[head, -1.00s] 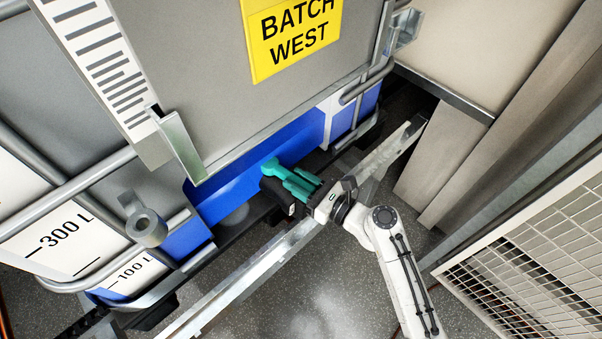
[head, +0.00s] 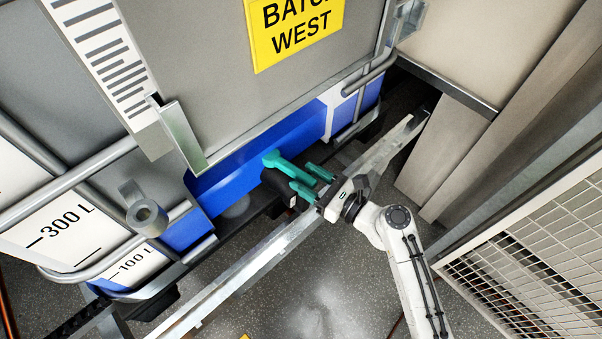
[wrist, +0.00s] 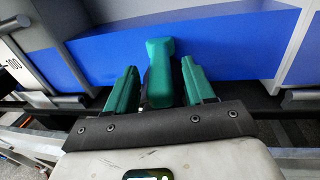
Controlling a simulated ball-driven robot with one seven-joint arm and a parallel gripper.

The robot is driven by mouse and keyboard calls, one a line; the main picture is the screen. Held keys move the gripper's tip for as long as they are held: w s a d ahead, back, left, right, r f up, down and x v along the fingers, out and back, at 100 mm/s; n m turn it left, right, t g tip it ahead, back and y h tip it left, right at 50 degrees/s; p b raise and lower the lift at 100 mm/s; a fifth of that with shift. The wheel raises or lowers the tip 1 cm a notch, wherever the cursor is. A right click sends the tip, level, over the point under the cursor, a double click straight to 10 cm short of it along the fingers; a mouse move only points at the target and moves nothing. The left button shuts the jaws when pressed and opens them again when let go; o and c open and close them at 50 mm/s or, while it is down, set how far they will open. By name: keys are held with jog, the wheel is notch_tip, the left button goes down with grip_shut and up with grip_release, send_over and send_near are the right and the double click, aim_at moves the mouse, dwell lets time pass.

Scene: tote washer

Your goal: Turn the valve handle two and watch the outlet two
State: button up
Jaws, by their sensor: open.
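A teal valve handle (head: 285,165) sits low on the front of the blue-and-grey tank, above a black valve body (head: 275,187). I see no number on it. My gripper (head: 301,176) is open at the handle, with one teal finger on either side of it. The outlet's mouth is not clearly visible; the black body is partly hidden by the handle and a finger.
A long metal rail (head: 235,278) runs diagonally below the valve, under my gripper. A grey ring-ended fitting (head: 147,215) juts out at left. A yellow BATCH WEST sign (head: 295,35) is above. A white mesh panel (head: 530,260) stands at right. Speckled floor is open below.

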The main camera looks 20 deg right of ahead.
jog(key=b+v, duration=0.1)
jog(key=v, duration=0.7)
jog(key=shift+s, duration=0.15)
dwell(0.3)
jog(key=s+a+f+n+g, duration=0.4)
jog(key=s+f+n+g, duration=0.4)
jog(key=n, duration=0.9)
jog(key=s+d+r+n+g+h, duration=0.1)
jog(key=s+d+n+g+h, duration=0.5)
jog(key=s+n, duration=0.5)
jog(key=d+n+h, duration=0.2)
jog(key=d, duration=0.1)
jog(key=shift+r+g+h, duration=0.3)
jog(key=shift+r+g, duration=0.05)
jog(key=shift+g, duration=0.05)
